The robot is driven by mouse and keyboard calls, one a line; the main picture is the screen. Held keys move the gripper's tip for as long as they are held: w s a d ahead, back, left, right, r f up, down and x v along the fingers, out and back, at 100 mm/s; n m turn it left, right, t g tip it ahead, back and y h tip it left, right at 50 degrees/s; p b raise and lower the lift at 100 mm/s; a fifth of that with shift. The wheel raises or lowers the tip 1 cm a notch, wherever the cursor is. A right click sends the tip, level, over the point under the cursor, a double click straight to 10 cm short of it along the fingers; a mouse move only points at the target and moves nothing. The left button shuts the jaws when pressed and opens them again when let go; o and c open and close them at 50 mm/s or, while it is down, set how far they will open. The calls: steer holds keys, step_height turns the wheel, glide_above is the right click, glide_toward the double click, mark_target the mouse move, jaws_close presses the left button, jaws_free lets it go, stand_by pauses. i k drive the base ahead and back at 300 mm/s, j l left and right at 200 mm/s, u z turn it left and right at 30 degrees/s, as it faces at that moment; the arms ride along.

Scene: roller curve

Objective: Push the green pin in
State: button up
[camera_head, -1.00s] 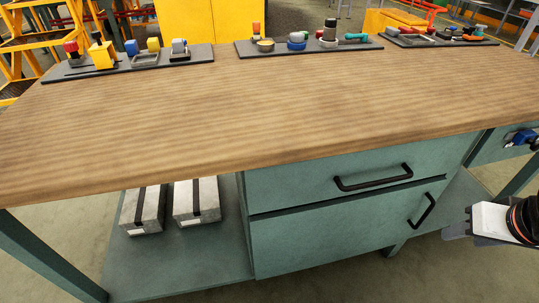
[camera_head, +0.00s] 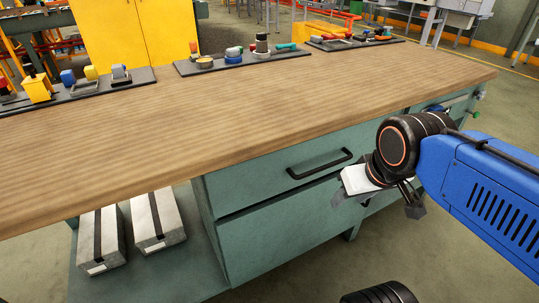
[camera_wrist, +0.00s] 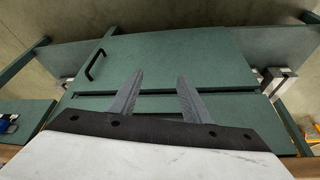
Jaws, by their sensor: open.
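Small green pieces (camera_head: 476,114) stick out at the right end of the workbench in the head view. One may be the green pin, but they are too small to tell. Beside them, under the tabletop, is a blue fitting (camera_head: 436,108), partly hidden behind my arm. My gripper (camera_wrist: 160,82) is open and empty, with its two grey fingers apart in the wrist view. They point toward the teal drawer fronts, touching nothing that I can make out. In the head view my gripper is in front of the drawers, left of the green pieces.
The wooden workbench top (camera_head: 240,115) is mostly bare. Trays of small parts, such as the middle tray (camera_head: 215,66), line its back edge. A black drawer handle (camera_head: 320,163) juts out near my gripper. Two grey blocks (camera_head: 158,220) lie on the lower shelf.

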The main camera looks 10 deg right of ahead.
mark_target(476, 115)
steer(key=z, duration=1.6)
steer(key=i+l+u, duration=0.1)
steer(key=i+l, duration=0.1)
steer(key=l, duration=0.1)
